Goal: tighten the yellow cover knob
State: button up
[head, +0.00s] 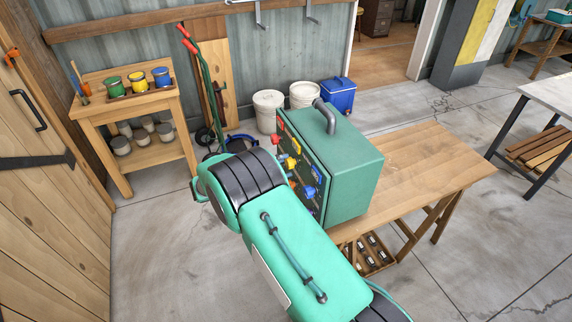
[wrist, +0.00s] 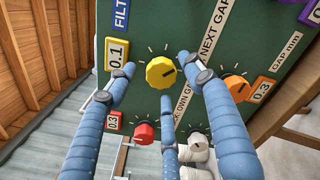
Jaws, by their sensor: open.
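The yellow cover knob (wrist: 160,73) is on the dark green panel of the machine (wrist: 150,30), with a dark pointer mark and tick marks around it. In the head view the green machine (head: 345,165) stands on a wooden bench, and the yellow knob (head: 288,162) shows on its left-facing side. My gripper (wrist: 163,82) has blue fingers, spread open around the yellow knob: one at its left, one at its right, one below. Whether any finger touches the knob I cannot tell. My arm hides the gripper in the head view.
The wooden bench (head: 430,160) has clear room right of the machine. White buckets (head: 268,110) stand on the floor behind.

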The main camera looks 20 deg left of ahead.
jog(key=v, duration=0.9)
jog(key=shift+a+r, duration=0.1)
dwell(0.3)
